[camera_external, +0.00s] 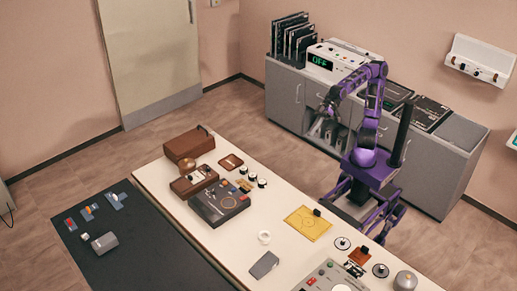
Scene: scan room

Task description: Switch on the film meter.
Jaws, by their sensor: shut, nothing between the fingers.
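A white boxy device with a dark display reading OFF in green, which looks like the film meter (342,53), stands on the grey counter (288,78) at the back. Small buttons or knobs show on its front, too small to tell apart. My gripper (325,113) is at the end of my purple arm, in front of the counter and below the device's front edge, apart from its display. It is shut and empty. My raised arm covers part of the device's right end.
Dark upright films or folders (291,37) stand left of the device. Flat dark panels (425,113) lie to its right. A long white table (225,235) with several boxes and instruments lies left of my base, with open floor between it and the counter.

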